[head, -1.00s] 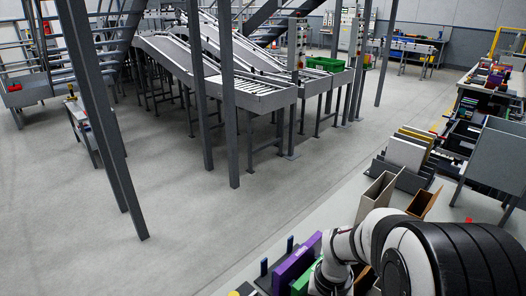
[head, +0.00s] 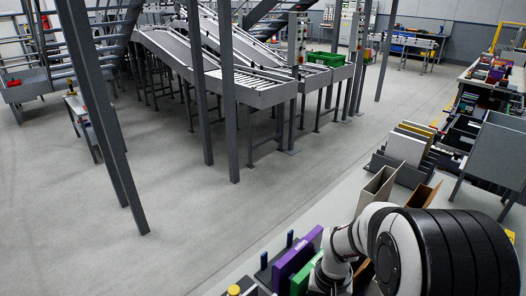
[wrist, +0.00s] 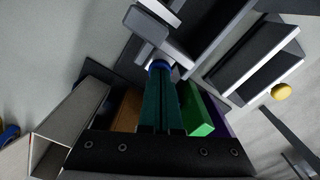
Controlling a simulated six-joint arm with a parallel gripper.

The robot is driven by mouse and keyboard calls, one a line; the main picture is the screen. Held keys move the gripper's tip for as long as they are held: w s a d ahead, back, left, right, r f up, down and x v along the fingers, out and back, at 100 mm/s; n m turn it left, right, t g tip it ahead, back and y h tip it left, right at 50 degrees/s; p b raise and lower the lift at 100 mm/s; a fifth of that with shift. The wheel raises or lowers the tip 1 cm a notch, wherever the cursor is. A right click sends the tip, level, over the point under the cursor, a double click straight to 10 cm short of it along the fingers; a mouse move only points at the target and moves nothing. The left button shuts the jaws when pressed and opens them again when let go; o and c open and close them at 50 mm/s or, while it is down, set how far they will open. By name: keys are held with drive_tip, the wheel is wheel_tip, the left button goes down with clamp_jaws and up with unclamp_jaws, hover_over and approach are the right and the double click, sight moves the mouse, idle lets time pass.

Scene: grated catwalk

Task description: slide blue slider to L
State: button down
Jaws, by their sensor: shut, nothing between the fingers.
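My gripper (wrist: 159,72) shows in the wrist view as two dark teal fingers, shut side by side with nothing between them. A blue round part (wrist: 158,65), possibly the blue slider, shows right at the fingertips; I cannot tell whether they touch it. A pale part lies just beyond it, beside grey blocky pieces. No letter L is readable in any view. In the head view my gripper is hidden behind my arm and the picture's lower edge.
A purple binder (head: 293,262) and a green one (head: 302,280) stand close to my arm; the green one (wrist: 199,118) is right of my fingers in the wrist view. A yellow knob (wrist: 281,91) is further right. Open tan boxes (head: 378,190) stand behind my arm.

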drive_tip(key=shift+w+d, duration=1.2)
drive_tip(key=shift+d, duration=0.05)
drive_tip(key=shift+r, duration=0.1)
wheel_tip(320, 180, up, 6)
drive_tip(key=shift+f, duration=0.1)
idle(0.6)
